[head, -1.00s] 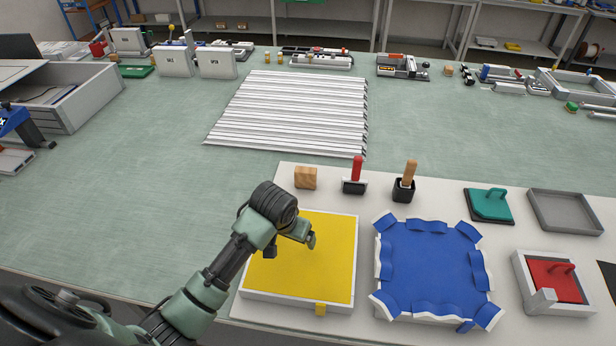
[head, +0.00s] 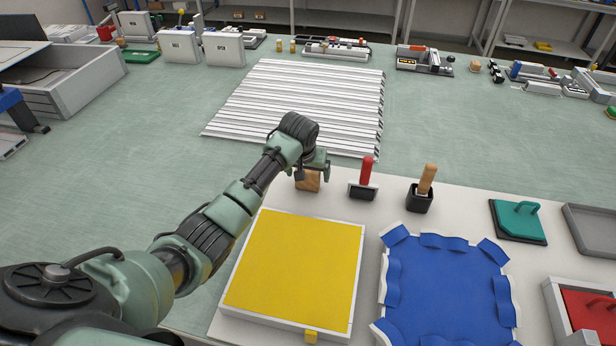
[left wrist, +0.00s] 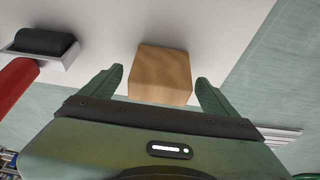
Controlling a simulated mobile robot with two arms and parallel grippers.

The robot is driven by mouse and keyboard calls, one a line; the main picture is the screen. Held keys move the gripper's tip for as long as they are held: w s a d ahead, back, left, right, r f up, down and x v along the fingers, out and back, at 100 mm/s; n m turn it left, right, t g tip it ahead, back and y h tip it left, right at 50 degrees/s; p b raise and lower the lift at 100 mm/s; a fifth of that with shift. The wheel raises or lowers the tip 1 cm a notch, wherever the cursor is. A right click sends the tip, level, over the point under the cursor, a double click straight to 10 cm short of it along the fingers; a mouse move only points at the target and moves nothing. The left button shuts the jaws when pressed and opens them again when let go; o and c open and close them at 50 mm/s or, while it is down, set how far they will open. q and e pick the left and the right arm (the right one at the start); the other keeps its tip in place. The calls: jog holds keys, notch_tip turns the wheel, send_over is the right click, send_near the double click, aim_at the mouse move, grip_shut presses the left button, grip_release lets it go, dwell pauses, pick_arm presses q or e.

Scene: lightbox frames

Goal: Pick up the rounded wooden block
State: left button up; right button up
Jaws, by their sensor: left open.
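The rounded wooden block (head: 308,181) stands on the white board behind the yellow panel, partly covered by my left gripper in the head view. My left gripper (head: 316,172) is open above it. In the left wrist view the wooden block (left wrist: 161,75) lies between and just beyond the two fingertips of the left gripper (left wrist: 160,80), with a gap on each side. The fingers do not visibly touch it. My right gripper is not in view.
A red-handled roller (head: 364,178) stands close right of the block, and a wooden-handled tool in a black holder (head: 420,195) beyond it. White slats (head: 300,105) lie behind.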

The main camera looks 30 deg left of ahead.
aim_at(309, 177)
pick_arm(q)
jog(key=x, duration=0.3)
jog(key=shift+w+f, duration=0.1)
jog(key=c, duration=1.5)
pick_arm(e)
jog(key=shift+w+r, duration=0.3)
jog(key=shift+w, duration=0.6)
